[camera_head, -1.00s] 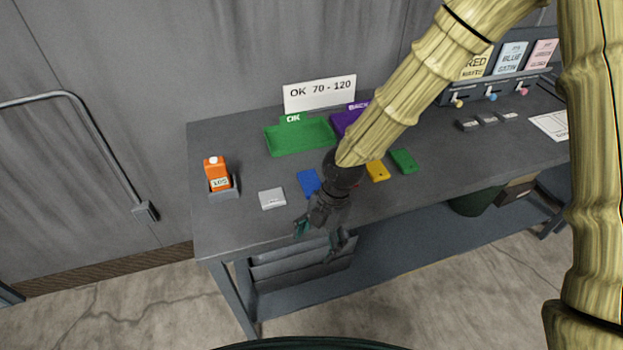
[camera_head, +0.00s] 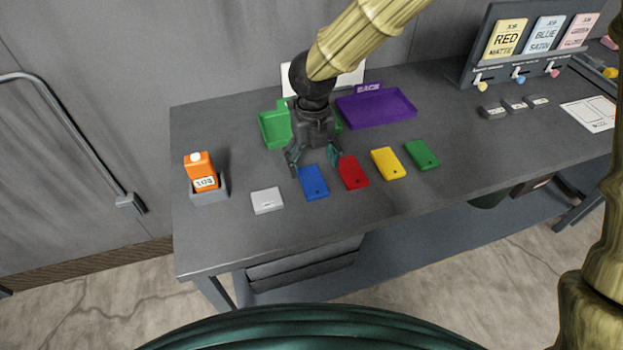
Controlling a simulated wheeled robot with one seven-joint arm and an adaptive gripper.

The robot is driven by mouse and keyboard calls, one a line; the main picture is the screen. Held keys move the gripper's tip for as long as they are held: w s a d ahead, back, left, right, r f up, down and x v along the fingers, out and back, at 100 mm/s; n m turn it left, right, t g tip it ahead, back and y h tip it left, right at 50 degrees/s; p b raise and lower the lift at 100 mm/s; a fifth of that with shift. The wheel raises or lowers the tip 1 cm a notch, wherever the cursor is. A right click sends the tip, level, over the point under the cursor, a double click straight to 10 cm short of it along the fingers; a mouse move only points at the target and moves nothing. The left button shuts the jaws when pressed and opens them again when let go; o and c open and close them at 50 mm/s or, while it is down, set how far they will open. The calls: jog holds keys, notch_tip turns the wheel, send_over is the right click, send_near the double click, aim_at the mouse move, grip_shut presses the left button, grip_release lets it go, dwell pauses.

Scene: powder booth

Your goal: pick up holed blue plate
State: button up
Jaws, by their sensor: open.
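The blue plate (camera_head: 313,181) lies flat on the grey table, with a small dark hole near its front edge. It is between a light grey block and a red plate. My gripper (camera_head: 314,168) is open, pointing down, with its fingers spread over the far end of the blue plate. The left finger is near the plate's far left corner and the right finger is near the red plate's far edge. Nothing is held. I cannot tell the exact height of the fingertips above the table.
The red (camera_head: 353,173), yellow (camera_head: 388,163) and green (camera_head: 422,154) plates lie in a row to the right. The light grey block (camera_head: 267,201) and an orange bottle (camera_head: 200,170) in a holder are left. A green tray (camera_head: 274,128) and purple tray (camera_head: 377,108) stand behind.

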aim_at(312, 180)
jog(key=shift+w+f+p, duration=0.1)
jog(key=shift+f+p, duration=0.7)
jog(key=shift+f, duration=2.3)
jog(key=c, duration=1.2)
